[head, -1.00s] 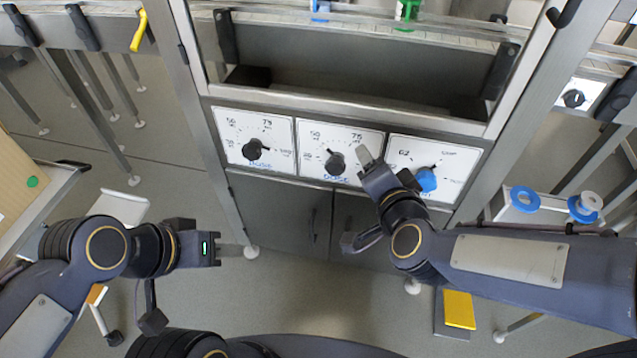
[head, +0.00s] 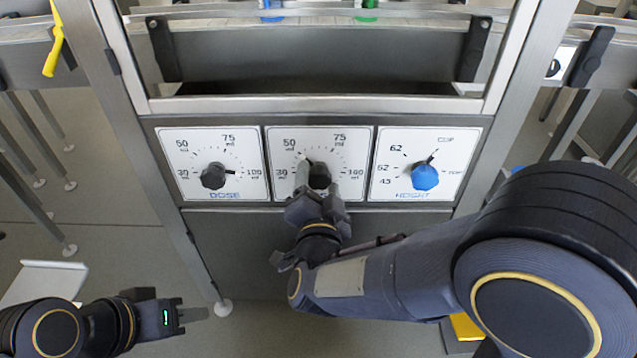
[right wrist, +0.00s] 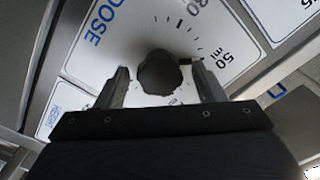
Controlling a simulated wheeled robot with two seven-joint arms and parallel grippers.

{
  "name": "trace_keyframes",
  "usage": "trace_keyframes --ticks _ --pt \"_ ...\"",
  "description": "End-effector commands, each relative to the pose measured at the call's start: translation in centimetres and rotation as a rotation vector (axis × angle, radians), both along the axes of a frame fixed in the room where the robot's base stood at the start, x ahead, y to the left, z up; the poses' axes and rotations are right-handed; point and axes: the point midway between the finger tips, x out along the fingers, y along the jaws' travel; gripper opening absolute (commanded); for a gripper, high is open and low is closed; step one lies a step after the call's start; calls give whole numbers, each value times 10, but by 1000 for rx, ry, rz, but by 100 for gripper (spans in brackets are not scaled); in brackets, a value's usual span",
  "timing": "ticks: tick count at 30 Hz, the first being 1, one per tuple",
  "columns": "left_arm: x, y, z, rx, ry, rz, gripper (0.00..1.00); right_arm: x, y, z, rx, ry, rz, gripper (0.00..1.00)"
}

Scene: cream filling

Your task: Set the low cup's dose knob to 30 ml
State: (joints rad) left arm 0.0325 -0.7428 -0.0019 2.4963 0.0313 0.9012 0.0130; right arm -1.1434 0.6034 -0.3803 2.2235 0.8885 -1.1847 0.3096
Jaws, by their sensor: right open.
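Two black dose knobs sit on white dial panels, a left one (head: 213,175) and a middle one (head: 319,176). I cannot tell from the pictures which belongs to the low cup. The middle knob's pointer aims up-left, between the 30 and 50 ml marks. My right gripper (head: 318,190) is at the middle knob, its open fingers covering part of the panel's lower edge. In the right wrist view the knob (right wrist: 160,72) stands between the two spread fingers; contact is unclear. My left gripper (head: 190,314) hangs low at the left, away from the panels, seen edge-on.
A metal frame post (head: 140,150) stands left of the panels. A yellow handle (head: 54,50) is at the far upper left.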

Motion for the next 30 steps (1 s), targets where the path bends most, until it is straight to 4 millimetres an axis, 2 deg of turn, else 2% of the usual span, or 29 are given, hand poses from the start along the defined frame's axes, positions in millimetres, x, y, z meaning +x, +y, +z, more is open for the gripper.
trace_keyframes --ticks 4,11,22,30 --pt "0 0 -2 0 0 0 36 9 -1 0 -1 -1 -1 63" --pt "0 0 -2 0 0 0 36 10 0 0 -1 0 0 63" --pt "0 0 -2 0 0 0 36 10 0 0 -1 1 1 18" --pt "0 0 1 0 0 0 36 9 0 1 -30 1 1 18"
